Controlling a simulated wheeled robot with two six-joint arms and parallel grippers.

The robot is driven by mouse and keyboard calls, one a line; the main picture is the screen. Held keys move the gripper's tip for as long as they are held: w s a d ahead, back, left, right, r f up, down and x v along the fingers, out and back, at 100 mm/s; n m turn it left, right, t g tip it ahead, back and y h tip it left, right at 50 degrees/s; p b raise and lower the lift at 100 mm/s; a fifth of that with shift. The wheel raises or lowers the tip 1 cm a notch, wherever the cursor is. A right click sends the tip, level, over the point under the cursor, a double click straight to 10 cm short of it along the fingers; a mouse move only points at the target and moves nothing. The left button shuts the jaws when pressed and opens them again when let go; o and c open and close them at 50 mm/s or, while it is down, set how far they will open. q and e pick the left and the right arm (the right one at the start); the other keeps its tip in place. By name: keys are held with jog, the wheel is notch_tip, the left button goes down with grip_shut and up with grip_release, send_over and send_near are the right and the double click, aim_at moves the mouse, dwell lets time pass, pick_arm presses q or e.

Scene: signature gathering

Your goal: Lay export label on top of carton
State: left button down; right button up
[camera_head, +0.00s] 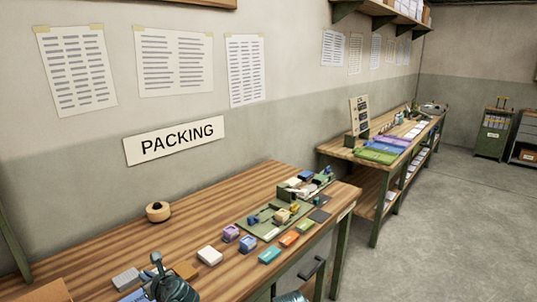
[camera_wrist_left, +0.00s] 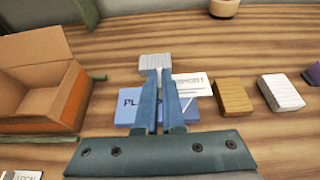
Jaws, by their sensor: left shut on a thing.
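My left gripper (camera_head: 156,262) is over the left part of the near bench. In the left wrist view its fingers (camera_wrist_left: 160,78) are closed together on the white export label (camera_wrist_left: 194,84), whose printed end sticks out to the right. Below the label is a blue flat item (camera_wrist_left: 126,108) with partly hidden lettering. An open brown carton (camera_wrist_left: 40,75) stands to the left of the fingers, flaps up. Its edge also shows in the head view (camera_head: 45,292). The label is apart from the carton.
A grey-white block (camera_wrist_left: 155,61) lies just beyond the fingertips. A brown block (camera_wrist_left: 234,97) and a white block (camera_wrist_left: 281,91) lie to the right. A tape roll (camera_head: 158,211) is near the wall. A card marked LOCAL (camera_wrist_left: 22,175) is at the near left.

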pick_arm(q)
jog(key=shift+f, duration=0.1)
jog(key=shift+w+d+f+b, duration=0.1)
jog(key=shift+d+f+b, duration=0.1)
jog(key=shift+f+b, duration=0.35)
jog(key=d+f+b, duration=0.1)
jog(key=w+f+b, duration=0.1)
jog(key=f+b, duration=0.1)
jog(key=d+f+b, duration=0.1)
jog(key=b, duration=0.1)
jog(key=shift+w+d+f, duration=0.15)
jog(key=shift+d+f, duration=0.2)
jog(key=shift+f, duration=0.05)
jog(key=w+a, duration=0.2)
jog(key=w, duration=0.2)
jog(key=w+a, duration=0.2)
jog(key=w, duration=0.2)
jog(key=w+a+f+b, duration=0.1)
jog(key=w+a, duration=0.2)
jog(key=w, duration=0.1)
jog(key=shift+w, duration=0.4)
